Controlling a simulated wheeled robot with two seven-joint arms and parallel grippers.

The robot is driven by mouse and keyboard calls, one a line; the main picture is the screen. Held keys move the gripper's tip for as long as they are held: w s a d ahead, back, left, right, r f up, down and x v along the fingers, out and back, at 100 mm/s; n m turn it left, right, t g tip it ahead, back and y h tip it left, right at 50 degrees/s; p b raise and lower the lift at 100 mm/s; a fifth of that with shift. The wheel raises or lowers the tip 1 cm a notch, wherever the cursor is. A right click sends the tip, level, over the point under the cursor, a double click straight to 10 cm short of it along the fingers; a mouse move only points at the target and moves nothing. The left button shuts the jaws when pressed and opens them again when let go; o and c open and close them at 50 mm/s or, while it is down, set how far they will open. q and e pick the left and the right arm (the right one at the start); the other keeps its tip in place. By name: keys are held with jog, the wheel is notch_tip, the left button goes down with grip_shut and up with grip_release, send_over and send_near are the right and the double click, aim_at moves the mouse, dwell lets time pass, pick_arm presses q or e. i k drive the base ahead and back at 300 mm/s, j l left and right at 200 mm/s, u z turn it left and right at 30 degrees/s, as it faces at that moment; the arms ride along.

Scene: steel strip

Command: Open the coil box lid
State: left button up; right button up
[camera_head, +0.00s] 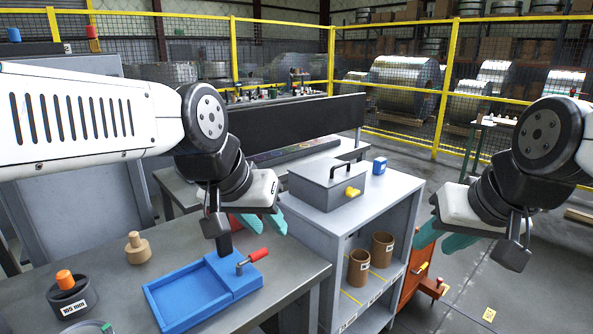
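The coil box (322,193) is a grey box on top of a grey cabinet near the middle. Its lid (330,172) is down and has a dark bar handle (340,168) on top. A yellow latch or knob (352,191) is on its front side. My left gripper (264,222), with teal fingers, is left of the box and in front of it; its fingers look apart and empty. My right gripper (442,240) is to the right, clear of the cabinet, with its teal fingers apart and empty. Neither gripper touches the box.
Brown cylinders (359,267) stand on the shelf below. A blue tray fixture with a red-handled clamp (185,300) and a wooden peg (137,248) are on the left bench. A black panel (290,125) stands behind.

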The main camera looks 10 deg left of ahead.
aim_at(327, 172)
jog(key=i+l+u, duration=0.2)
jog(key=u, duration=0.15)
jog(key=i+l+u, duration=0.15)
jog(key=l+u, duration=0.2)
jog(key=i+l+u, duration=0.1)
jog(key=l+u, duration=0.25)
jog(key=l, duration=0.1)
